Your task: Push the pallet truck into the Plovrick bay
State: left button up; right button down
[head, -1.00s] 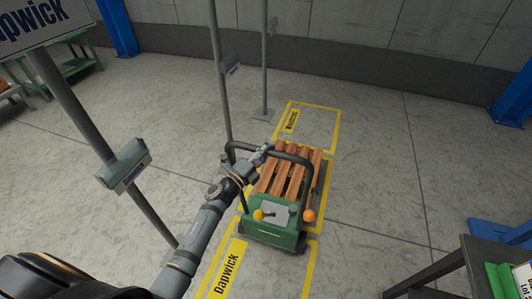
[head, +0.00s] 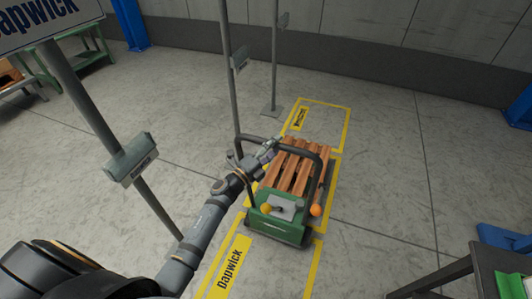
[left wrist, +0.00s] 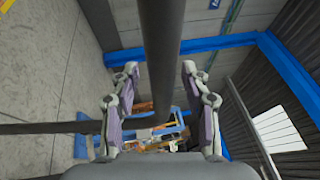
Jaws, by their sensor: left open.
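The green pallet truck (head: 277,228) stands on the floor over the yellow-outlined bays, with a brown slatted wooden pallet (head: 292,168) on it. Its dark tubular handle (head: 320,165) arches over the near end. My left gripper (head: 269,150) is at the top bar of that handle, left of its middle. In the left wrist view my fingers (left wrist: 160,68) are apart, on either side of a dark bar (left wrist: 165,30). The nearest bay is labelled Dapwick (head: 232,265); the farthest bay's label (head: 300,119) is too small to read. My right gripper is out of view.
Grey sign posts (head: 228,75) line the left side of the bays, with small boxes on them. A Dapwick sign (head: 45,20) is at upper left. A dark table (head: 500,262) stands at lower right. The floor right of the truck is clear.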

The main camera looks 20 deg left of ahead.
pick_arm(q)
jog(key=v, duration=1.1)
jog(key=s+a+f+n+g+y, duration=0.25)
jog(key=f+n, duration=0.25)
jog(key=f, duration=0.6)
jog(key=s+a+f+n+g+y, duration=0.2)
jog(key=s+a+f+n+y, duration=0.15)
jog(key=f, duration=0.75)
jog(key=s+a+f+n+g+y, duration=0.35)
jog(key=f+n, duration=0.25)
jog(key=f, duration=0.4)
jog(key=s+d+f+n+g, duration=0.1)
jog(key=s+f+n+g, duration=0.2)
jog(key=s+f, duration=0.3)
jog(key=s+d+f+n+g, duration=0.1)
jog(key=s+f+n+g, duration=0.2)
jog(key=s, duration=1.1)
jog(key=s+d+f+n+g, duration=0.1)
jog(key=s+f+n+g, duration=0.2)
jog(key=s+f, duration=0.6)
jog(key=shift+s+f, duration=0.25)
jog(key=shift+s, duration=0.8)
